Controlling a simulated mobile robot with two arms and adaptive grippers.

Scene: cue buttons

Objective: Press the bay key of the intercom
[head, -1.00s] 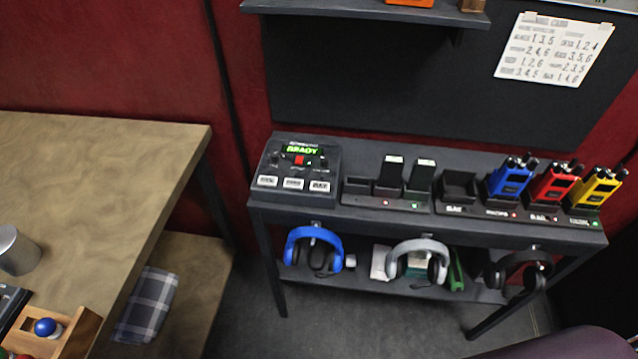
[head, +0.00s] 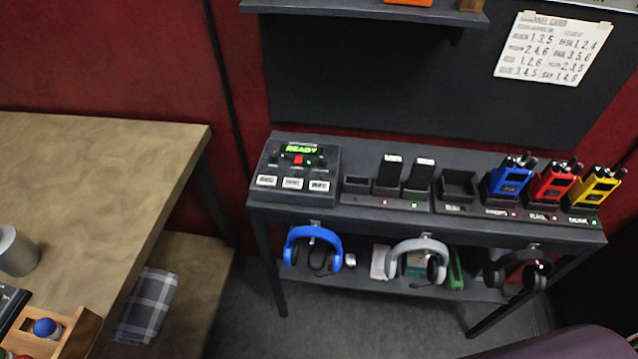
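The intercom (head: 327,174) is a dark box at the left end of the dark shelf table. Its green display reads READY, with a red button (head: 298,160) below it. Three pale keys sit in a row along its front: a left key (head: 266,181), a middle key (head: 292,183) and a right key (head: 319,186). Their labels are too small to read, so I cannot tell which is the bay key. Neither of my grippers shows in the head view.
Chargers with blue (head: 511,177), red (head: 554,183) and yellow (head: 596,187) radios stand right of the intercom. Headphones hang below the table's front edge. A wooden table (head: 90,200) fills the left. A shelf (head: 370,12) overhangs behind. A code card (head: 552,48) hangs upper right.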

